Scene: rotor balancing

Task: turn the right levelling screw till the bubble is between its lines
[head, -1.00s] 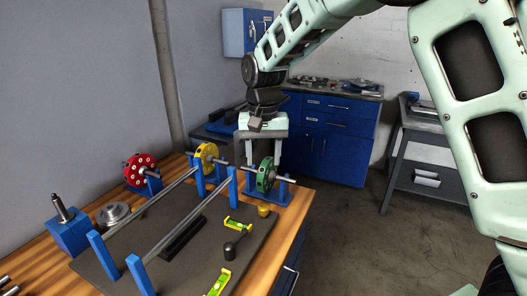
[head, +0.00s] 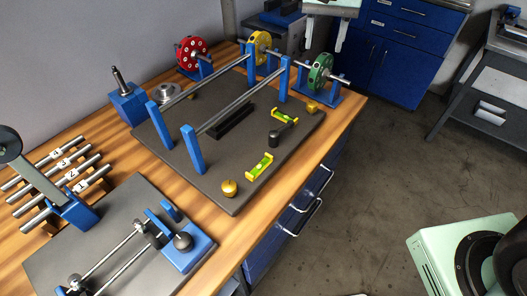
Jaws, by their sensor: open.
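A dark base plate (head: 215,197) on the bench carries blue posts with two parallel rails. Brass levelling screws show at its near corner (head: 230,188) and its far right corner (head: 311,107); the far one is rightmost in the picture. Two yellow-green spirit levels lie on the plate, a near one (head: 260,166) and a far one (head: 285,116). Their bubbles are too small to place against the lines. My gripper (head: 325,33) shows at the top edge, open and empty, fingers down, beyond the bench and apart from the screws.
A black-knobbed part (head: 275,137) stands between the levels. Red (head: 192,52), yellow (head: 259,46) and green (head: 320,72) rotors stand along the far side. Numbered shafts (head: 62,178) and a second fixture (head: 182,240) fill the near left.

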